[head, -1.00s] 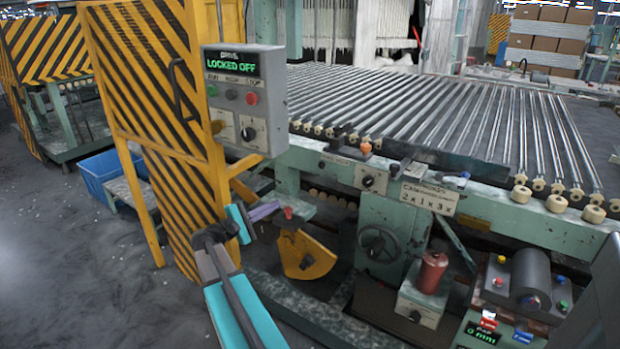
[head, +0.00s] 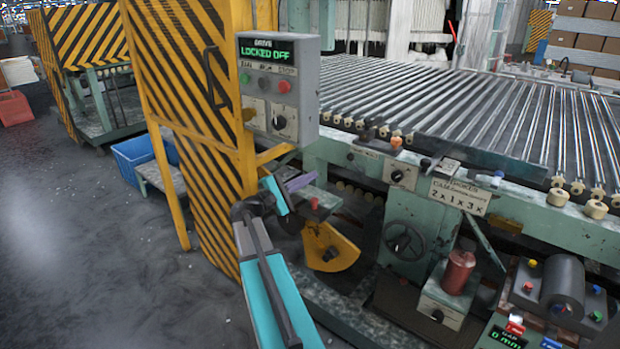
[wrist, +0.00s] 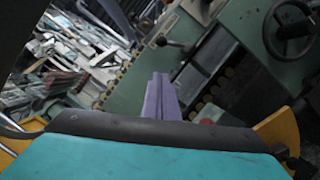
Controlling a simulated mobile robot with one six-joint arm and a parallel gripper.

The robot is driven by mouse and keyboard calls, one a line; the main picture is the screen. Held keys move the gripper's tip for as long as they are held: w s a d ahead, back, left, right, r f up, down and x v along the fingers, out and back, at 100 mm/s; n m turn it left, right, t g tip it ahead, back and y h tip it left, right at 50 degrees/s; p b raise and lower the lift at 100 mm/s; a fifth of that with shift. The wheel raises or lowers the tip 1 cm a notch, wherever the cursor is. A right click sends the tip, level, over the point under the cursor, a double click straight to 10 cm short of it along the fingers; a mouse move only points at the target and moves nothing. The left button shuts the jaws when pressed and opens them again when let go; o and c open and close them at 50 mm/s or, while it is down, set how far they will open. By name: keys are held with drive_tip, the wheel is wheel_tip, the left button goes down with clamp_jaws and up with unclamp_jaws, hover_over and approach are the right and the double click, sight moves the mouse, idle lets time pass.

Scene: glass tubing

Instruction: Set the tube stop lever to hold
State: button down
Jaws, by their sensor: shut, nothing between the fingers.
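My gripper (head: 300,182) has purple fingers and is shut and empty. In the head view it is in front of the green machine frame, just right of the yellow striped post. In the wrist view the closed fingers (wrist: 160,98) stand in the middle. I cannot tell for sure which part is the tube stop lever. An orange-knobbed lever (head: 396,142) stands on the roller bed's front edge, above a small panel with a black rotary knob (head: 397,176). Both are to the right of my gripper and apart from it. Their markings are too small to read.
A grey control box (head: 305,85) reads "LOCKED OFF". A red knob (head: 314,203) is close below my fingertips, with a yellow quadrant plate (head: 330,246) under it. A handwheel (head: 404,242) and a red canister (head: 459,272) are further right. Open floor (head: 90,240) lies left.

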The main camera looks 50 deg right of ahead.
drive_tip(key=s+d+r, duration=0.3)
drive_tip(key=s+d, duration=0.2)
drive_tip(key=d, duration=0.4)
drive_tip(key=shift+s+d, duration=0.1)
